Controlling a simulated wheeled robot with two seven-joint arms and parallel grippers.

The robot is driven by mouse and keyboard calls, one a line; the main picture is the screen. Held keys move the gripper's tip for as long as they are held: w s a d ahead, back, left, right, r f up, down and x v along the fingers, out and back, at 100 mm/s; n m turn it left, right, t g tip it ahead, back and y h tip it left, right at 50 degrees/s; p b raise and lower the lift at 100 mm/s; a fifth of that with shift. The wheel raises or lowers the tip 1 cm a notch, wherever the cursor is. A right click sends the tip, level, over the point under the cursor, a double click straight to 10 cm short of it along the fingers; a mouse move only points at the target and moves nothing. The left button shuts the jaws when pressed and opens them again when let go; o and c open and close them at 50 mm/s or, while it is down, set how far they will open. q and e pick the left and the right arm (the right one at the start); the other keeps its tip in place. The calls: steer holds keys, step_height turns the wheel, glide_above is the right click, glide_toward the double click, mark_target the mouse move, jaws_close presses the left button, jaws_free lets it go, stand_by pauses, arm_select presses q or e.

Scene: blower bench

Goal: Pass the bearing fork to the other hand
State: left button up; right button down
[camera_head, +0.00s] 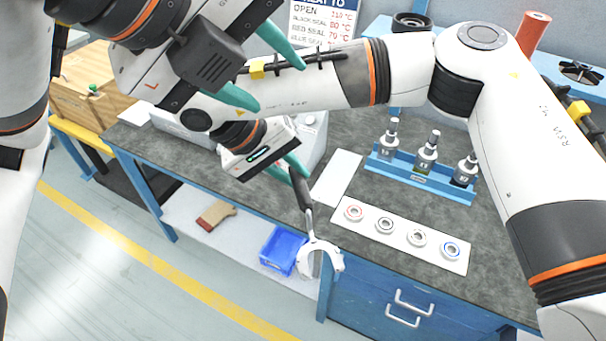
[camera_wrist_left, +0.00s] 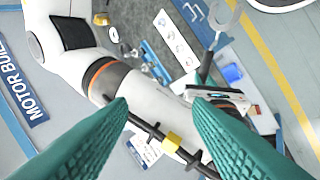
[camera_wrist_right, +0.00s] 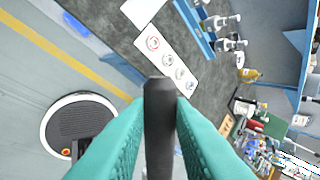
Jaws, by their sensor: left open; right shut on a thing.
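The bearing fork has a dark handle and a pale two-pronged head (camera_head: 318,254). In the head view it hangs head down beyond the bench's front edge. My right gripper (camera_head: 288,169) is shut on its handle (camera_head: 301,190). The handle stands between the teal fingers in the right wrist view (camera_wrist_right: 160,125). My left gripper (camera_head: 281,85) is open and empty, higher up and left, apart from the fork. In the left wrist view its fingers frame my right arm, and the fork (camera_wrist_left: 226,22) shows at the top, beyond the right gripper.
A white strip (camera_head: 345,231) with several ringed bearings lies on the grey bench. A blue bin (camera_head: 281,247) sits on the lower shelf, and a wooden crate (camera_head: 85,85) stands at left. My right arm crosses below the left gripper.

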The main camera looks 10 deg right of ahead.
mark_target(309, 199)
steer(key=shift+w, duration=0.1)
arm_select(q)
steer(key=w+d+f+y, duration=0.1)
steer(key=f, duration=0.7)
steer(key=w+d+f+m+y, duration=0.1)
steer(key=d+f+y, duration=0.1)
steer(key=f, duration=0.6)
steer(key=w+d+f+y, duration=0.2)
steer(key=f, duration=0.6)
steer(key=shift+d+f+m+g, duration=0.1)
steer(key=shift+f+m+g, duration=0.2)
steer(key=shift+f+g, duration=0.1)
jaws_close()
arm_select(e)
steer(key=c, duration=1.2)
jaws_free()
